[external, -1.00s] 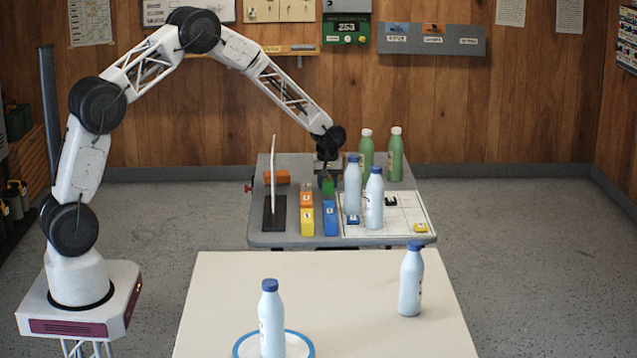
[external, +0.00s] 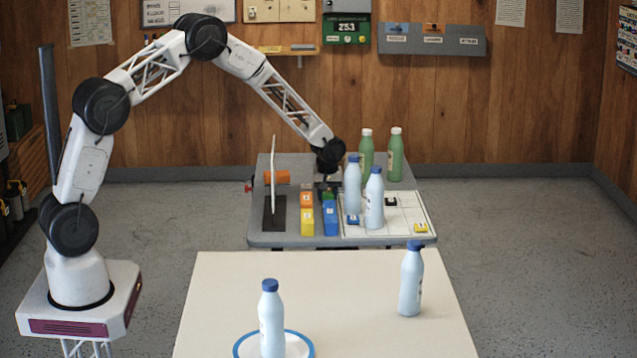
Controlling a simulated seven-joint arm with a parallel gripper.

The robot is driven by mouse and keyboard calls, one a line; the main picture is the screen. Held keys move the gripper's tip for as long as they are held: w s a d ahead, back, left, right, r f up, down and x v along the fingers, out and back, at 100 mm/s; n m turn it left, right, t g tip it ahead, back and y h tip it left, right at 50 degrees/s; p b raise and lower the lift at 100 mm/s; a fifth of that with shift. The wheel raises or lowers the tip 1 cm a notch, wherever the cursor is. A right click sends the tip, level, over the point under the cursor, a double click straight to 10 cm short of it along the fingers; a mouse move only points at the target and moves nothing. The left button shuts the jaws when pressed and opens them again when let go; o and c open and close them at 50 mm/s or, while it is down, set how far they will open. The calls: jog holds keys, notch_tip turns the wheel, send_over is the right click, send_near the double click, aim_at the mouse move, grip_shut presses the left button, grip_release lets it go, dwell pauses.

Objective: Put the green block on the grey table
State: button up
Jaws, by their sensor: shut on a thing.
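The green block (external: 328,193) shows as a small patch below my gripper (external: 328,186), just behind the blue blocks (external: 330,218). My gripper is shut on it, low over the grey table (external: 275,239). The fingertips are small and dark here, and the block's lower part is hidden behind the blue blocks. I cannot tell whether the block touches the table or rests on something else.
Pale bottles (external: 374,200) stand close right of my gripper, with green bottles (external: 395,155) behind. Orange and yellow blocks (external: 307,222) and an upright white panel (external: 272,175) stand left. A white grid board (external: 405,218) holds small blocks. The cream table (external: 330,300) is in front.

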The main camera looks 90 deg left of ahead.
aim_at(328, 190)
jog(key=shift+f, duration=0.1)
jog(key=o, duration=1.1)
jog(key=r, duration=0.4)
jog(key=d+r, duration=0.1)
jog(key=r, duration=0.7)
jog(key=shift+d+r, duration=0.1)
jog(key=shift+d, duration=0.15)
